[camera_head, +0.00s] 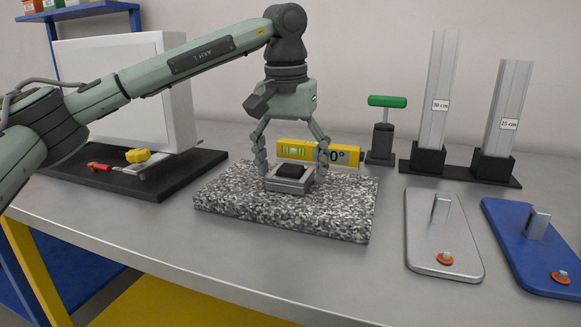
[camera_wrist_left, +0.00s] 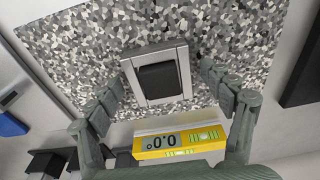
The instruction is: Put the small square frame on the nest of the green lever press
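A small square silver frame (camera_head: 289,186) with a black block in its middle rests flat on a speckled granite slab (camera_head: 340,222). It also shows in the left wrist view (camera_wrist_left: 186,80). My left gripper (camera_head: 294,172) is open, pointing down, with one finger on each side of the frame. In the left wrist view the left gripper (camera_wrist_left: 162,80) shows gaps between its fingers and the frame. A green-handled device (camera_head: 387,101) on a dark post stands behind the slab to the right. I cannot make out a nest on it. My right gripper is not in view.
A yellow level (camera_head: 340,155) stands just behind the gripper. A white panel (camera_head: 130,90) on a black base is at left. Two upright metal bars (camera_head: 440,75) stand at back right. A grey plate (camera_head: 443,235) and a blue plate (camera_head: 535,250) lie at right.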

